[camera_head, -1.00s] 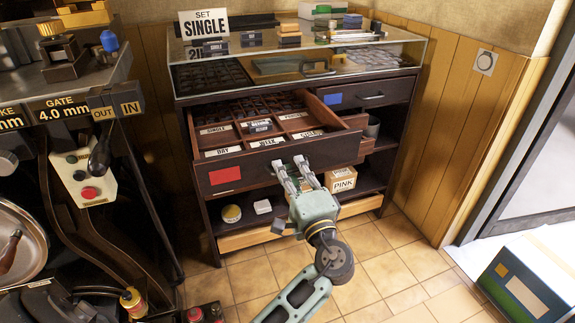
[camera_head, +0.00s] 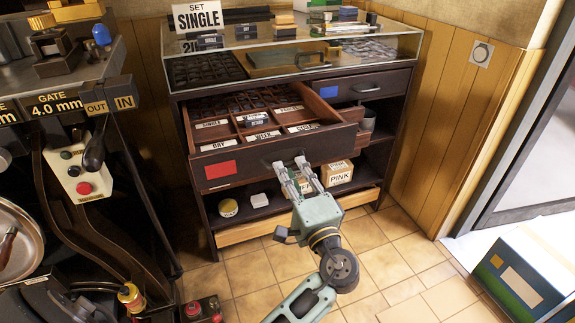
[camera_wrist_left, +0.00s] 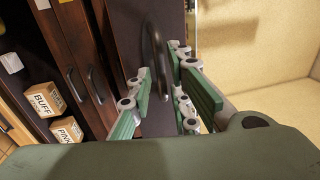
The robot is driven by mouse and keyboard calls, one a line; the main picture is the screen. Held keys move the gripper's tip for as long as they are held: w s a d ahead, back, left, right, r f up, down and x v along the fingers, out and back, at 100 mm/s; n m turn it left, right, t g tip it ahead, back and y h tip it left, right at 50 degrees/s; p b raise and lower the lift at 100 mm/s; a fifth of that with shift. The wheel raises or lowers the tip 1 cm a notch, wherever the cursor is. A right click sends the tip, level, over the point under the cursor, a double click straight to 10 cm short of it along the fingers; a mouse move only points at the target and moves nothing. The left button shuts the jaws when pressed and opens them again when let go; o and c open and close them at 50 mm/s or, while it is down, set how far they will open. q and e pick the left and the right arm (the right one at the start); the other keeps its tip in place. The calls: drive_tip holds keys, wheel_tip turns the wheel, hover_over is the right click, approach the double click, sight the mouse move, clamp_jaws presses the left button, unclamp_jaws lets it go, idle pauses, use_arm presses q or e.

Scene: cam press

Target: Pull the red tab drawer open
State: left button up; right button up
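The red tab drawer (camera_head: 247,167) stands pulled out of the dark cabinet, with its labelled compartments showing. Its red tab (camera_head: 221,170) is on the left part of the front. My left gripper (camera_head: 290,162) is at the right-middle of the drawer front, fingers toward it. In the left wrist view the dark curved handle (camera_wrist_left: 152,55) shows in the gap between the fingers (camera_wrist_left: 166,88). The fingers are apart, and I see no clear contact with the handle. The fingers hide the handle in the head view. My right gripper is not in view.
A closed drawer with a blue tab (camera_head: 329,92) is at the upper right. Below are shelves with a PINK box (camera_head: 340,174) and a yellow tin (camera_head: 228,208). A machine with levers (camera_head: 80,180) stands left. The tiled floor (camera_head: 400,265) before the cabinet is mostly clear.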

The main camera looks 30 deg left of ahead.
use_arm(q)
drive_tip(key=v, duration=0.9)
drive_tip(key=shift+w, duration=0.15)
